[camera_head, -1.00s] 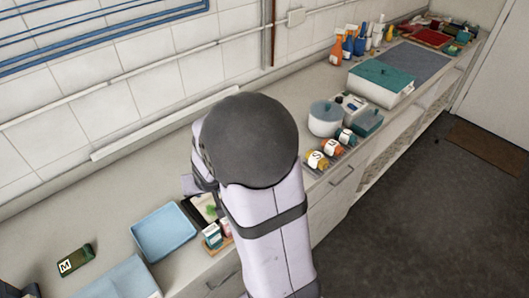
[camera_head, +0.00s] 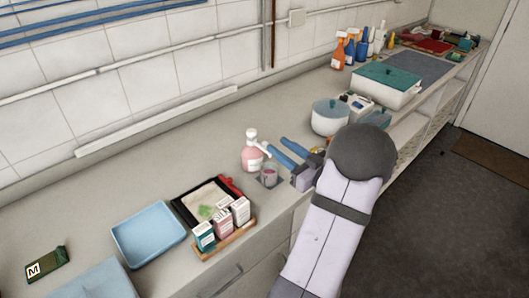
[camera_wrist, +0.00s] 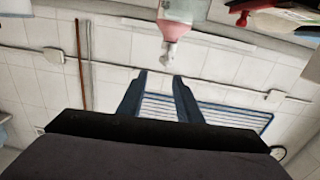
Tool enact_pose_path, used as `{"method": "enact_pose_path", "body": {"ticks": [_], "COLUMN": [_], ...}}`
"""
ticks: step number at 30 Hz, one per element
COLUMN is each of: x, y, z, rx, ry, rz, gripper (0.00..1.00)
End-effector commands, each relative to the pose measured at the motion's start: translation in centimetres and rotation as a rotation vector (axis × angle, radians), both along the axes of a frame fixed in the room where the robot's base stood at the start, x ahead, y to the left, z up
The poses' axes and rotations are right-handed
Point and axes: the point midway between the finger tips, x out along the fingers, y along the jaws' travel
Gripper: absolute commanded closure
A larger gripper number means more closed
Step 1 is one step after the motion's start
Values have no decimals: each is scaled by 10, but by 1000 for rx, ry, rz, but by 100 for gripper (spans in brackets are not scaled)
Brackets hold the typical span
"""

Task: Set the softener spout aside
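A pink softener bottle (camera_head: 254,156) with a white label stands on the counter near the wall. Its white spout (camera_head: 251,135) sits on top of the bottle. In the wrist view the picture is upside down: the pink bottle (camera_wrist: 184,12) hangs at the top, and the white spout (camera_wrist: 168,50) points down just beyond the fingertips. My gripper (camera_head: 275,144) has two blue fingers reaching left towards the spout, close to it but seemingly apart. In the wrist view my gripper (camera_wrist: 160,76) is open, with nothing visible between the fingers.
A blue tray (camera_head: 148,235) lies further left. A white pot (camera_head: 330,118) stands right. Counter behind the bottle is clear.

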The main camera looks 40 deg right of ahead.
Motion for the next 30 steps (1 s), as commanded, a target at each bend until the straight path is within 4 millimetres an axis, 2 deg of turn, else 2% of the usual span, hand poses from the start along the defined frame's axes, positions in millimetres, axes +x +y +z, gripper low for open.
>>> {"method": "enact_pose_path", "body": {"ticks": [1,3,11,24,30], "x": [-4,-6,-1,51,65], "y": [3,7,9,10,9], "z": [-10,-13,-12,-11,-12], "rx": [14,28,32,31,31], "ry": [0,-2,-1,0,-1], "rz": [14,30,39,39,38], "gripper": [68,68,68,68,68]}}
